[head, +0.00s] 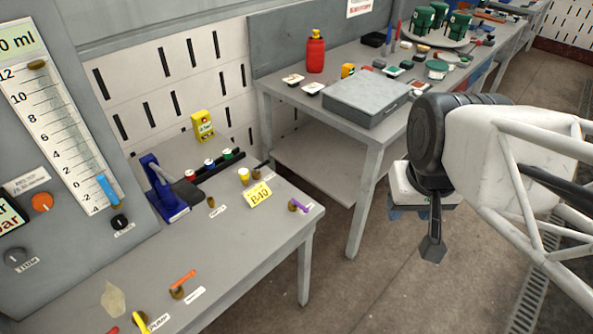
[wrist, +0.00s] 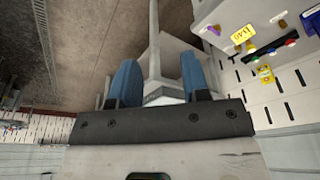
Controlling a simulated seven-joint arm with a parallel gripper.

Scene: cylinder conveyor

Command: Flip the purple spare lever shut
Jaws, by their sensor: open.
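The purple lever (head: 299,206) is a small handle on a brown pivot near the right corner of the grey bench in the head view, with a small white label beside it. It also shows small and far off in the wrist view (wrist: 213,30), at the upper right. My gripper (wrist: 158,82) has two blue fingers set wide apart with nothing between them. In the head view my gripper (head: 422,211) hangs over the floor, well to the right of the lever and apart from the bench. The lever's exact angle is hard to tell.
The bench (head: 245,235) also holds an orange lever (head: 183,279), a yellow lever (head: 139,322), a yellow B40 card (head: 257,195) and a blue device (head: 168,200). A second table (head: 373,150) with a grey case (head: 367,100) stands behind. Open floor lies between bench and gripper.

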